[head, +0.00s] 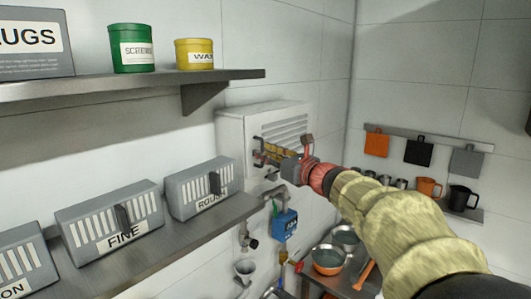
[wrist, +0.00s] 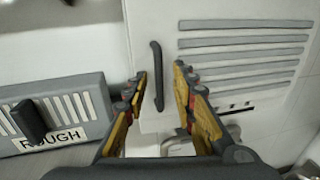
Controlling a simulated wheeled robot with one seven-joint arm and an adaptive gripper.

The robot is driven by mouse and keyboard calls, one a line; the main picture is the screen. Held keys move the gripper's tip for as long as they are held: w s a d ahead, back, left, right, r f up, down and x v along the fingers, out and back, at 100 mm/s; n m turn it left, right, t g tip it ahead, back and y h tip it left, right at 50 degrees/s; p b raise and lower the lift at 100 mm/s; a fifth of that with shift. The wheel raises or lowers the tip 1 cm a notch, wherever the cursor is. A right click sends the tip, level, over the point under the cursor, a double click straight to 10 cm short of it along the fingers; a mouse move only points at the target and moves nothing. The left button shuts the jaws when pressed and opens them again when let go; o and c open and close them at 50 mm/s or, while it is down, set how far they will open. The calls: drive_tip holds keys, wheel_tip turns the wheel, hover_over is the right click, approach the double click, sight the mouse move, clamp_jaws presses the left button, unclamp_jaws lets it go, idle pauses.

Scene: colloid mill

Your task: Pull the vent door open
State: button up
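The vent door (head: 290,130) is a white panel with dark horizontal slats, on a white box on the wall in the head view. It appears closed. In the wrist view the door (wrist: 240,70) fills the upper right, and its dark vertical bar handle (wrist: 156,62) is left of the slats. My gripper (head: 262,152) is in front of the door in the head view. In the wrist view my gripper (wrist: 161,68) is open, with one yellow finger on each side of the handle in the picture. I see no contact, and the depth between fingertips and handle is unclear.
A shelf with grey slatted boxes, one labelled ROUGH (head: 200,188), runs left of the vent. An upper shelf (head: 140,85) holds a green tin (head: 132,50) and a yellow tin (head: 194,54). Below the vent are pipes and a blue device (head: 284,225).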

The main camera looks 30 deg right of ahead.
drive_tip(key=shift+c, duration=1)
drive_tip(key=shift+a, duration=0.1)
drive_tip(key=c, duration=0.4)
clamp_jaws()
